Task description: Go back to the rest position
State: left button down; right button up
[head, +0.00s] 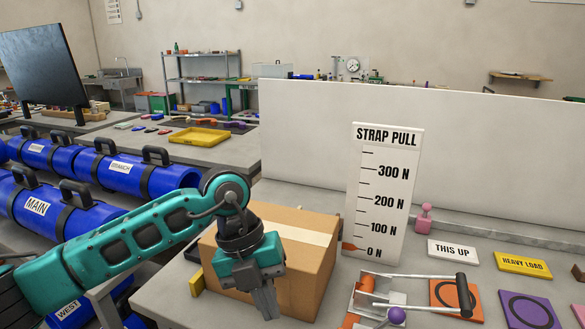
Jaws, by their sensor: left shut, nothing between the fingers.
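My left gripper (265,303) is at the end of the teal arm that comes in from the left. It hangs pointing down in front of the cardboard box (306,258), with its fingers together and nothing held. It hides part of the box's front; I cannot tell whether it touches the box. My right gripper is not in the head view.
Right of the box stand a strap pull gauge (383,190), pointer near 0 N, and a metal frame with a handle (462,290). Labels and coloured tiles (527,309) lie further right. Blue pipes (130,172) are at left; a white panel (480,145) stands behind.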

pick_arm(q)
jog(key=s+d+r+n+g+h, duration=0.1)
jog(key=s+d+r+h, duration=0.25)
jog(key=d+h, duration=0.3)
jog(key=s+d+r+n+g+h, duration=0.1)
jog(key=s+d+r+h, duration=0.1)
jog(key=s+d+h, duration=0.35)
jog(key=w+a+n+t+h, duration=0.5)
jog(key=w+n+t, duration=0.1)
jog(key=n+t, duration=0.65)
jog(key=w+a+f+n+t+y, duration=0.2)
jog(key=a+f+n+t+y, duration=0.75)
jog(key=f+n+y, duration=0.2)
jog(key=s+a+f+n+g+y, duration=0.3)
jog(key=s+a+f, duration=0.2)
jog(key=f, duration=0.4)
jog(key=s+a+f+n+g+y, duration=0.3)
jog(key=s+a+f+g+y, duration=0.1)
jog(key=s+f, duration=0.3)
jog(key=shift+a+f+n+g, duration=0.3)
jog(key=shift+a+f+n, duration=0.1)
jog(key=shift+a+f, duration=0.4)
